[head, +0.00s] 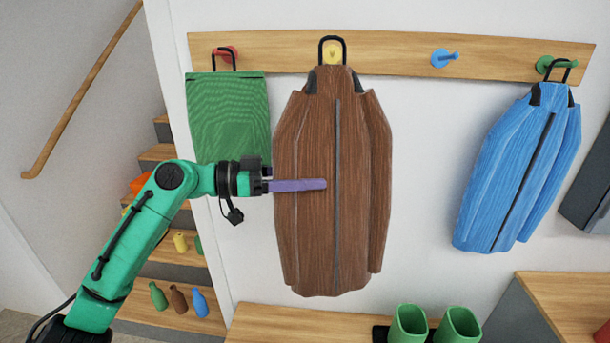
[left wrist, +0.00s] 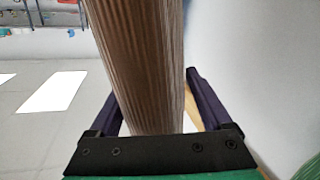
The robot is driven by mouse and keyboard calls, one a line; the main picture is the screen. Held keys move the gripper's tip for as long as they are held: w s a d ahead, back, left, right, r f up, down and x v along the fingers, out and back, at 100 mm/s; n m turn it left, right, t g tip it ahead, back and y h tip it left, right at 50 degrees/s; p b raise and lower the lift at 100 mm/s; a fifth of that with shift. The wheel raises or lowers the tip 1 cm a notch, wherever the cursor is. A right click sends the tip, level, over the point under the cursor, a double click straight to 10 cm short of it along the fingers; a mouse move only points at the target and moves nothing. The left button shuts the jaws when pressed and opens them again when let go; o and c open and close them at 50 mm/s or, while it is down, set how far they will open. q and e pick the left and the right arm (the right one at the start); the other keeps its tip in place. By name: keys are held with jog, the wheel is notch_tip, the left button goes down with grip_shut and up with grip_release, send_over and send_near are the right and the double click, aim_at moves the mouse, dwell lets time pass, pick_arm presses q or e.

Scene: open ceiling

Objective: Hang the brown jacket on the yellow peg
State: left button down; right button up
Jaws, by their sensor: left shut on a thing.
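The brown jacket (head: 305,240) hangs upright against the wall below the yellow peg (head: 334,53). Its black loop (head: 331,38) frames the yellow peg in the head view; I cannot tell whether the loop rests on it. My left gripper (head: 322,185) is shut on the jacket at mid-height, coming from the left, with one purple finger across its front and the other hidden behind. In the left wrist view, the jacket (left wrist: 140,60) runs between the two fingers of the gripper (left wrist: 158,95). My right gripper is not in view.
A green item (head: 228,110) hangs from the red peg (head: 228,52) at left. The blue peg (head: 446,58) is bare. A blue jacket (head: 515,175) hangs from the green peg (head: 545,64). Green boots (head: 458,325) stand below. Stairs with bottles (head: 178,300) are at left.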

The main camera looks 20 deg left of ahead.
pick_arm(q)
jog(key=shift+w+a+p, duration=0.2)
jog(key=shift+w+p, duration=0.4)
jog(key=shift+w, duration=0.3)
jog(key=shift+w+a+p, duration=0.2)
jog(key=shift+w+p, duration=0.35)
jog(key=shift+w, duration=0.35)
jog(key=w, duration=0.1)
jog(key=w+f, duration=0.1)
jog(key=w, duration=0.1)
jog(key=w+a, duration=0.1)
jog(key=shift+w+a+f, duration=0.1)
jog(key=shift+w+f, duration=0.2)
jog(key=shift+w, duration=0.05)
jog(key=shift+r, duration=0.1)
